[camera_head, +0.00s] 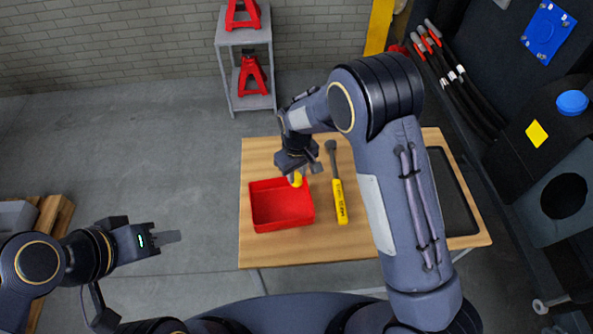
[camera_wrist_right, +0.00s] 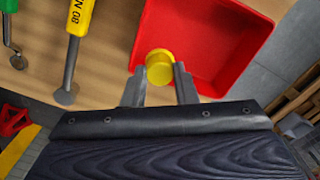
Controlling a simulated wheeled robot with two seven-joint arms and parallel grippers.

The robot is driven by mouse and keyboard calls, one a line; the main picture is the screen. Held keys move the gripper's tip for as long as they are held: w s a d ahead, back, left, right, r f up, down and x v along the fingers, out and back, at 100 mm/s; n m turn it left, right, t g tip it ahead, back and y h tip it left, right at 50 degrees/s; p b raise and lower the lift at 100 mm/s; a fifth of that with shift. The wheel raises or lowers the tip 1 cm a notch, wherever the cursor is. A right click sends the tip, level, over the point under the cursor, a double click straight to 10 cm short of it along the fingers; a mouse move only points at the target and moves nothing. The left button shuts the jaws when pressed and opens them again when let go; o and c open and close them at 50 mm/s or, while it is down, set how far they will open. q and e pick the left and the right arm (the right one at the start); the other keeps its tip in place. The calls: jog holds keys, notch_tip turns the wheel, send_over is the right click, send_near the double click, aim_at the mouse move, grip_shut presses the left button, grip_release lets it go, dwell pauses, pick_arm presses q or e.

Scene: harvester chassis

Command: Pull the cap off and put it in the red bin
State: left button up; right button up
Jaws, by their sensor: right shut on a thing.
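A small round yellow cap (camera_head: 296,180) is between the fingers of my right gripper (camera_head: 303,170). In the right wrist view the gripper (camera_wrist_right: 158,75) is shut on the yellow cap (camera_wrist_right: 159,69), one finger at each side. The red bin (camera_head: 266,224) is an open, empty-looking box on the wooden table. In the head view the cap shows at the bin's back right corner; in the wrist view it overlaps the bin's (camera_wrist_right: 225,88) near edge. Its exact height above the bin is hard to tell. My left gripper (camera_head: 168,237) is away at the left, off the table, seen edge-on and empty.
A yellow-handled torque wrench (camera_head: 340,202) lies right of the bin on the wooden table (camera_head: 300,252). A dark flat tray (camera_head: 455,205) is at the table's right. The dark chassis, with a blue cap (camera_head: 572,102), fills the right side. A rack (camera_head: 247,102) with red stands is behind.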

jog(key=shift+f+b, duration=3.7)
jog(key=shift+f, duration=0.8)
jog(key=o, duration=0.8)
jog(key=shift+o, duration=0.2)
notch_tip(320, 180, up, 7)
jog(key=shift+f+b, duration=0.15)
jog(key=shift+b, duration=0.35)
jog(key=shift+r, duration=0.6)
